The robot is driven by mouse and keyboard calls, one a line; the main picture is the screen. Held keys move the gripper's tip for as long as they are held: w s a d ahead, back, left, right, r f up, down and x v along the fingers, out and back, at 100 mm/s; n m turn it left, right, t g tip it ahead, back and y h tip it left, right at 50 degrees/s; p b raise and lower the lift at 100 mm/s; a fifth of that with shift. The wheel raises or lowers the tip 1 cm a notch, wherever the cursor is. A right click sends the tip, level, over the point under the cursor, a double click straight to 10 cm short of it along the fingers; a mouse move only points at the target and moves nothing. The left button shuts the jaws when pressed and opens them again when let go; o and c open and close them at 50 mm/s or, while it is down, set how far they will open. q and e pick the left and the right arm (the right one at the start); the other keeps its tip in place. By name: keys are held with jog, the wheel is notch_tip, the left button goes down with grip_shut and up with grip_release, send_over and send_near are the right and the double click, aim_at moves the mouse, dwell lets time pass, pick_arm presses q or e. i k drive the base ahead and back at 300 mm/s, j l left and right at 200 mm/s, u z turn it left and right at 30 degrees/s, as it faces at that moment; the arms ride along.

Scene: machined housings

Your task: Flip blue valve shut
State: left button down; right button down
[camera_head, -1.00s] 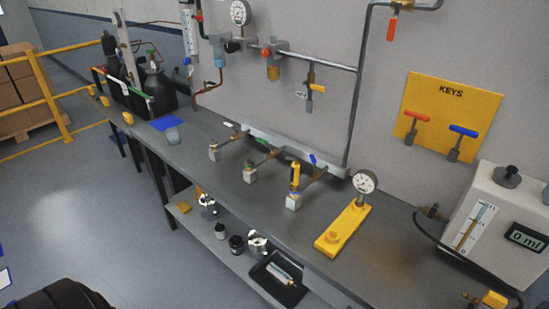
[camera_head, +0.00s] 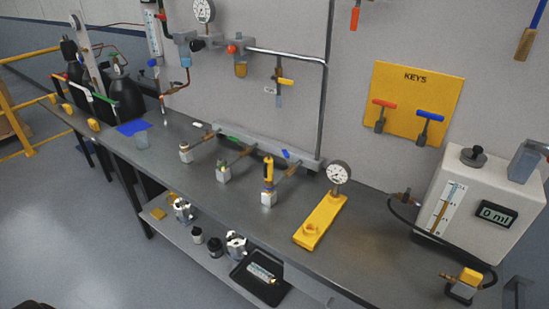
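I see several blue parts and cannot tell which is the blue valve. A small blue lever (camera_head: 286,154) sits by the wall end of the rightmost bench valve (camera_head: 268,182), which has a yellow upright body. A blue T-handled key (camera_head: 430,117) hangs on the yellow KEYS board beside a red one (camera_head: 384,105). A blue knob (camera_head: 153,62) is near the flow tube at upper left. A yellow-brown hanging part with a blue upper end (camera_head: 526,40) is cut by the top right edge. Neither gripper is in view.
The grey bench (camera_head: 350,240) runs along the wall. A yellow gauge stand (camera_head: 320,222) and a white tank reading 0 ml (camera_head: 450,205) stand on its right part. Below is a shelf with small fittings and a black tray (camera_head: 260,278). The floor at left is open.

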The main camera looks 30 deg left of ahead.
aim_at(285, 153)
jog(key=i+j, duration=0.25)
jog(key=j, duration=0.2)
jog(key=i+j, duration=0.2)
jog(key=j, duration=0.2)
jog(key=i+j, duration=0.25)
jog(key=j, duration=0.2)
